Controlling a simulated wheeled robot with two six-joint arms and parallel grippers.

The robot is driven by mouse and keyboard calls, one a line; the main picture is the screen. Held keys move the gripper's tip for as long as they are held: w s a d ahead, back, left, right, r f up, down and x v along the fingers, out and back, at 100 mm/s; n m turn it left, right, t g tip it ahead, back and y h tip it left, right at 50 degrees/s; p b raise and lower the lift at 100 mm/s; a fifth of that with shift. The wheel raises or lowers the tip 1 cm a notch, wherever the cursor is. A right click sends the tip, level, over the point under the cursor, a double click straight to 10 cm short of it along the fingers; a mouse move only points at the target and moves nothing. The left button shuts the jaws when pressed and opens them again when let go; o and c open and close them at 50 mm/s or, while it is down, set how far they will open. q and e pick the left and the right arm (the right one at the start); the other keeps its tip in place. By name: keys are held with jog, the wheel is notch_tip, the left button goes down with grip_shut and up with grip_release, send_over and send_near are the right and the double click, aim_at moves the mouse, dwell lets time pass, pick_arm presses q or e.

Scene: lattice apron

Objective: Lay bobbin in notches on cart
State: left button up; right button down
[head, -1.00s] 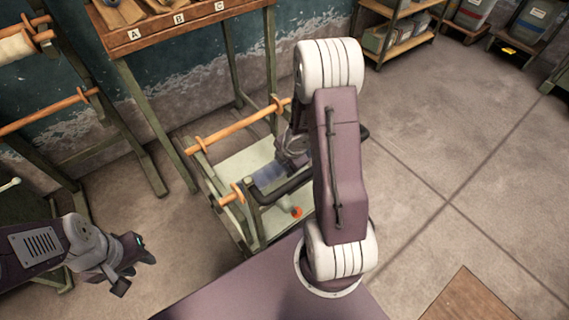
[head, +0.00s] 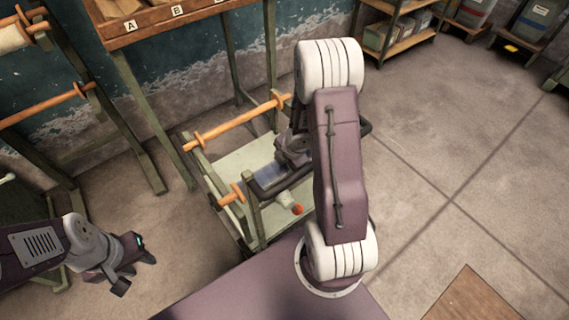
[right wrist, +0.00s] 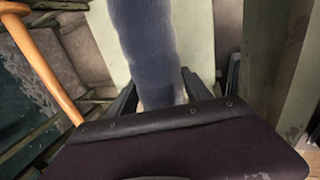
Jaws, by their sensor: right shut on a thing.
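The bobbin is a blue-grey wound roll (head: 268,173) with an orange wooden end (head: 231,195). In the head view it lies low over the near side of the green cart (head: 251,222). The orange end is close to the cart's near posts; I cannot tell whether it rests in a notch. The far end is hidden behind my right arm. My right gripper (head: 283,168) is shut on the roll, which runs between its fingers in the right wrist view (right wrist: 160,75). My left gripper (head: 137,272) is open and empty, at lower left, away from the cart.
An orange rod (head: 235,122) spans the cart's far side. A pale bottle with a red cap (head: 290,205) is on the cart's lower shelf. A rack (head: 45,105) with rods stands left. A labelled wooden bench (head: 170,20) stands behind.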

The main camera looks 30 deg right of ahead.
jog(key=shift+s+f, duration=0.15)
jog(key=shift+f, duration=0.1)
